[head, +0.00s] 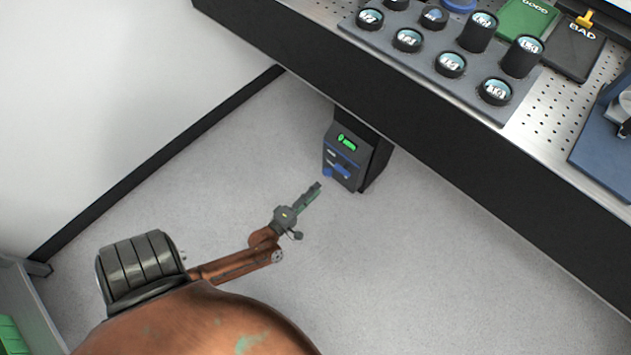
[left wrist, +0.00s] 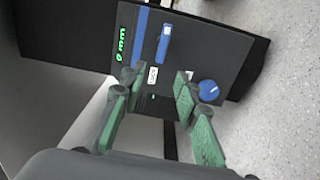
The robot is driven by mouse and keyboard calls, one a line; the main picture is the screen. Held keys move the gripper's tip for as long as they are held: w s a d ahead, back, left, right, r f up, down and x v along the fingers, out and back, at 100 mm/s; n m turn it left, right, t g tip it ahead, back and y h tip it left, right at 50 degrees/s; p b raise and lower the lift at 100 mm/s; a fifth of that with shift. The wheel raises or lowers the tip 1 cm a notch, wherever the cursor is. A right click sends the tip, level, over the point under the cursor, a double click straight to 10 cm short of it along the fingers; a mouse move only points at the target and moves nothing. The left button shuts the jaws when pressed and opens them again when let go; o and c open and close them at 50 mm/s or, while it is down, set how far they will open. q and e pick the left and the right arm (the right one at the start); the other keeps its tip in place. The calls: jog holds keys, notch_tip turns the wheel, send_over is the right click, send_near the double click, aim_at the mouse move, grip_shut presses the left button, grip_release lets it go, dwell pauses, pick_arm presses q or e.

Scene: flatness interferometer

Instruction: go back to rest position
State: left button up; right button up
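My left gripper (head: 312,192) hangs over the floor below the bench, with its fingers pointing toward a dark control box (head: 341,159). In the left wrist view my left gripper (left wrist: 160,75) has its two green-padded fingers apart, with nothing held between them. The control box in that view (left wrist: 190,50) has a green "0 mm" readout, blue strips and a round blue knob (left wrist: 208,91). The knob is near the right finger; I cannot tell the exact gap. My right gripper is not in view.
A perforated metal bench (head: 560,112) with a dark front edge crosses the upper right. On it are a grey tray (head: 425,68) of round optics, a green GOOD plate (head: 527,18) and a black BAD plate (head: 575,50). Grey floor (head: 420,270) is clear; a white wall stands left.

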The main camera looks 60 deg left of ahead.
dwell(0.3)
